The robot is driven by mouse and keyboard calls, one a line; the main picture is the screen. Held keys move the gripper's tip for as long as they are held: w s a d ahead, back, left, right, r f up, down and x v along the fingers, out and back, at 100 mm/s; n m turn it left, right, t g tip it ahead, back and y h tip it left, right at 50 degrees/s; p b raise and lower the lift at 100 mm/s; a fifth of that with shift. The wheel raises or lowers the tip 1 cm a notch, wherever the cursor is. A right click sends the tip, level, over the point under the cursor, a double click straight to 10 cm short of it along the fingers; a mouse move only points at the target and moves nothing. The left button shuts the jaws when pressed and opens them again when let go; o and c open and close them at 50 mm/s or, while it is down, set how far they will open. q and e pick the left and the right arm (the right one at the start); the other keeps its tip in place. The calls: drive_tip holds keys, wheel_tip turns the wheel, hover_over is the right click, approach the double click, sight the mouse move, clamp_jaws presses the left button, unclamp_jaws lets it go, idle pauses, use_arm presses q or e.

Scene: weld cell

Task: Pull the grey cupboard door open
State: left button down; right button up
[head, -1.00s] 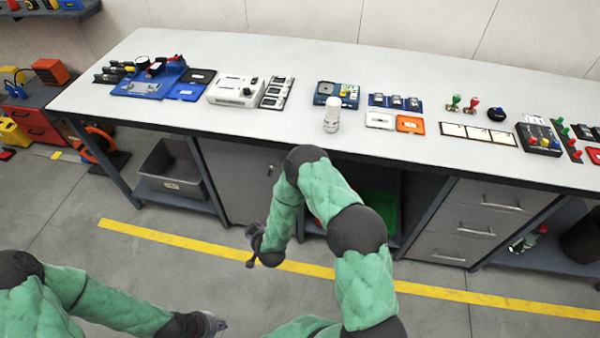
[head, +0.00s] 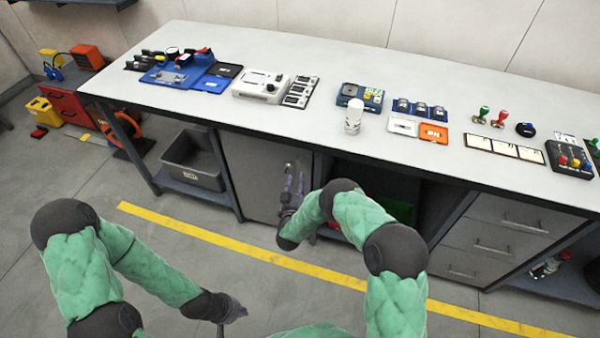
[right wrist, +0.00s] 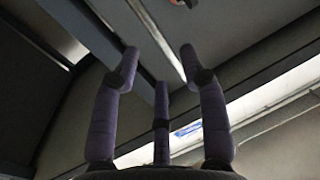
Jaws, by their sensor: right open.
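The grey cupboard door (head: 250,172) is under the bench, left of the open bay, and looks closed. My right gripper (head: 292,178) is in front of the door's right part, fingers pointing up towards the bench edge, and covers part of the door. In the right wrist view, the right gripper (right wrist: 160,68) is open with nothing between its fingers. A grey panel (right wrist: 225,35) lies beyond the fingertips, with a small metal part at the top edge, cut off. My left gripper (head: 232,310) hangs low over the floor, away from the cupboard; its jaws are too small to judge.
The bench top (head: 215,110) carries several tool trays, and a white cylinder (head: 353,116) stands near its front edge. A grey bin (head: 192,165) sits on the shelf left of the cupboard. Drawers (head: 500,237) are to the right. The floor before the door is clear.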

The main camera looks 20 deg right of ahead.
drive_tip(key=shift+b+x, duration=0.75)
drive_tip(key=shift+x, duration=2.2)
clamp_jaws()
